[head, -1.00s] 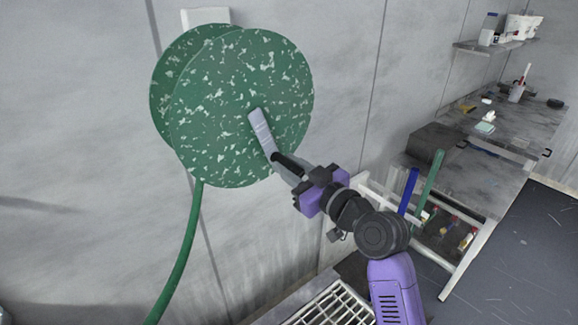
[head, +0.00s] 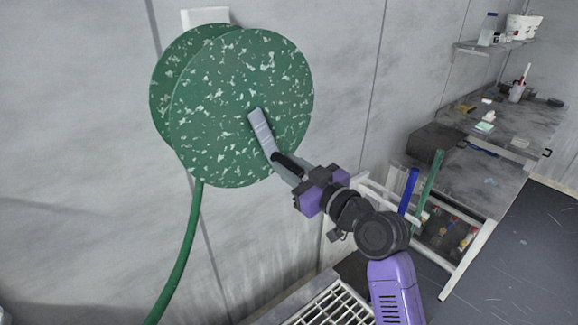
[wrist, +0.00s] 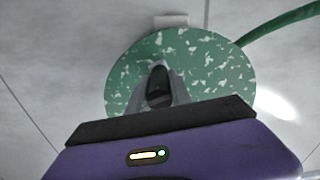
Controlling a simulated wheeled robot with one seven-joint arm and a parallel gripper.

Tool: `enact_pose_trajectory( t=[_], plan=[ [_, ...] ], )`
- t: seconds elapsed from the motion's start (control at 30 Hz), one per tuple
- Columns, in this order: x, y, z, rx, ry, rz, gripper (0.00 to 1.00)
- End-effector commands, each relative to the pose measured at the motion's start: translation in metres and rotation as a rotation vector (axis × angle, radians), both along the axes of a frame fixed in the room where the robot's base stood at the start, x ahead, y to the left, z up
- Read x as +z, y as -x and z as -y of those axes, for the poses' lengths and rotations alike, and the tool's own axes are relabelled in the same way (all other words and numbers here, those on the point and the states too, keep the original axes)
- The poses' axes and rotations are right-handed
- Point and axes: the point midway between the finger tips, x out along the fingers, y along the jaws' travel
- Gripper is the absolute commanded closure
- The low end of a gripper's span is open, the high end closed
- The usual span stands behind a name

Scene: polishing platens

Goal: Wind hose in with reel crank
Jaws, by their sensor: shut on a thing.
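The hose reel (head: 225,80) is a pair of speckled green discs on the grey wall, at the upper left of the head view. A grey crank arm (head: 260,128) lies across the front disc from its middle toward the lower right. Its dark handle (head: 288,163) sticks out at the outer end. My gripper (head: 298,171) is shut on this handle. The green hose (head: 186,250) hangs from the reel's underside and runs out of view at the bottom. In the wrist view the reel (wrist: 215,65) fills the upper middle, with the dark handle (wrist: 158,88) between the fingers.
A white wire rack (head: 335,305) stands low in front of the wall. A blue rod (head: 408,190) and a green rod (head: 429,185) stand right of my arm. A cluttered workbench (head: 500,165) and a wall shelf (head: 485,46) are farther right.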

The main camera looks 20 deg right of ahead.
Motion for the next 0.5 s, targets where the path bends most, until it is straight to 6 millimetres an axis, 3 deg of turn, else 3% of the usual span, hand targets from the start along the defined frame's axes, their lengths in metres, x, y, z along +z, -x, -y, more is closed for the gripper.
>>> enact_pose_trajectory(
  t=[0.5],
  plan=[
    [0.001, -0.003, 0.014, -0.004, 0.116, 0.03, 1.0]
  ],
)
